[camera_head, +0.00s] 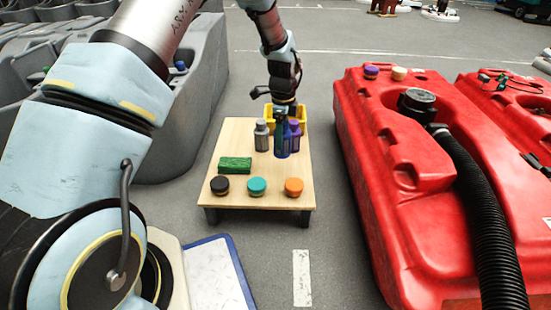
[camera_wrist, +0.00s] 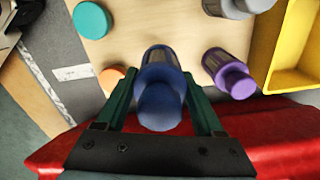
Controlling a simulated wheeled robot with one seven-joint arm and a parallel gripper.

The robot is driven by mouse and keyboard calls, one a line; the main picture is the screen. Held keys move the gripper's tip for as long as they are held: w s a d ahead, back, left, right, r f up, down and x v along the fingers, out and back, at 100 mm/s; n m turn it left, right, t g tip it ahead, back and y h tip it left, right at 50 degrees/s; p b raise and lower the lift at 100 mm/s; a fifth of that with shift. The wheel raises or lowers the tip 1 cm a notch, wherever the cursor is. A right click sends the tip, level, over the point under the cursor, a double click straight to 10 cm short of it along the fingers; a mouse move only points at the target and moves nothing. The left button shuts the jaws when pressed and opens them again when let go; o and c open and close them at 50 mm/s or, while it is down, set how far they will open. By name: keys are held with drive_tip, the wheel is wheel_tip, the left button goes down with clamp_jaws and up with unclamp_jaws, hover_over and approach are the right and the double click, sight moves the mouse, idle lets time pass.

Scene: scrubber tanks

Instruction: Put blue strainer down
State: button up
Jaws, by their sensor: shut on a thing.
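The blue strainer (camera_wrist: 160,100) is a blue cylinder with a narrower top, between the two fingers of my gripper (camera_wrist: 165,105) in the wrist view. My gripper is shut on it. In the head view the blue strainer (camera_head: 282,138) hangs upright below my gripper (camera_head: 283,116), in front of the other bottle-like things. It overlaps the wooden table (camera_head: 256,176) there. I cannot tell whether its base touches the table top.
A purple strainer (camera_head: 295,135) and a grey one (camera_head: 261,136) stand close by, before a yellow bin (camera_head: 300,115). A green sponge (camera_head: 235,165) and black (camera_head: 220,185), teal (camera_head: 257,186) and orange (camera_head: 293,187) caps are nearer. A red tank (camera_head: 385,180) stands at right.

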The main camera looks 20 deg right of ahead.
sight(282, 153)
wheel_tip(282, 153, down, 7)
drive_tip(key=b, duration=0.3)
drive_tip(key=shift+f, duration=0.15)
drive_tip(key=o, duration=1.5)
drive_tip(key=shift+o, duration=0.2)
